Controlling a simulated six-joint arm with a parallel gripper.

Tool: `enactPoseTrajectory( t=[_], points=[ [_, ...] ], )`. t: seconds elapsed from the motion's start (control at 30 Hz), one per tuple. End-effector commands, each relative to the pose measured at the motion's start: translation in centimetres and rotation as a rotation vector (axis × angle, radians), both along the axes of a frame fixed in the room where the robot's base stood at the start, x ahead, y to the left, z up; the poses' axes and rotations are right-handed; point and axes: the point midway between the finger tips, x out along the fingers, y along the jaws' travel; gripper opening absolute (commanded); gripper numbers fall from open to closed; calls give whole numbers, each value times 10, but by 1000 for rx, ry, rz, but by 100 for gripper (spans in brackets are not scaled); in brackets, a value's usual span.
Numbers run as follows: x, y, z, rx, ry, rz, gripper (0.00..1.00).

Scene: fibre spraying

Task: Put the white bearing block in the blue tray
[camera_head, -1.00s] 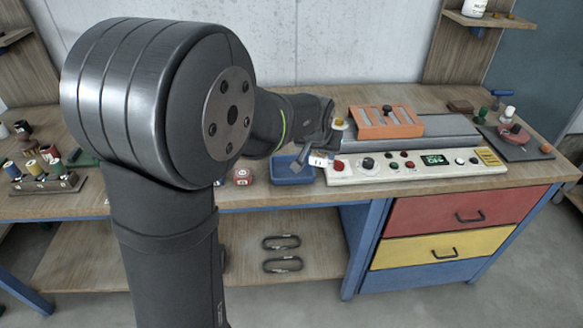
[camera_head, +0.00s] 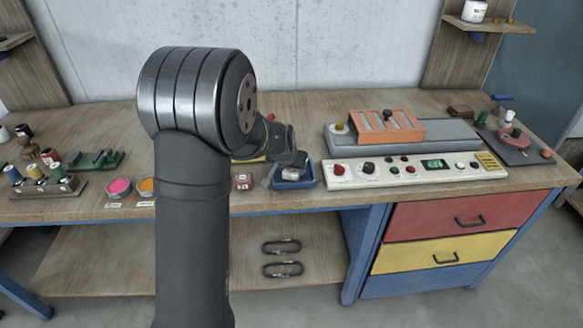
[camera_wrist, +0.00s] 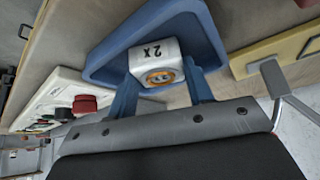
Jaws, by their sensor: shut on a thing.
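The white bearing block (camera_wrist: 155,62) shows a round brass-coloured bore and the marking "2X" in the wrist view. My gripper (camera_wrist: 162,80) is shut on it, with a blue finger on either side. The blue tray (camera_wrist: 105,62) lies beyond the block in that view, and the block appears over its open inside. In the head view the blue tray (camera_head: 308,183) stands near the bench's front edge, and my gripper (camera_head: 288,172) is over it. I cannot tell whether the block touches the tray floor.
The cream control panel (camera_head: 405,170) with a red knob (camera_head: 340,168) stands just right of the tray. A small red item (camera_head: 242,181) stands to its left. An orange slotted fixture (camera_head: 385,126) sits on a grey plate behind the panel.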

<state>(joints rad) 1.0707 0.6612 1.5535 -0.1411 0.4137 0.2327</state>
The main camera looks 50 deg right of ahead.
Motion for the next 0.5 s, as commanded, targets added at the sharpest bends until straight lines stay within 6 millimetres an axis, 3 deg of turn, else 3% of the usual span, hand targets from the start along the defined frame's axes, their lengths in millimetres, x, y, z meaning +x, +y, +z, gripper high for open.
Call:
enactPoseTrajectory(
  t=[0.27,0.3,0.4,0.5],
  points=[
    [0,-1,-1,-2,-1,0,11],
    [0,0,-2,-2,-1,0,49],
    [0,0,-2,-2,-1,0,68],
    [0,0,-2,-2,-1,0,69]
  ],
)
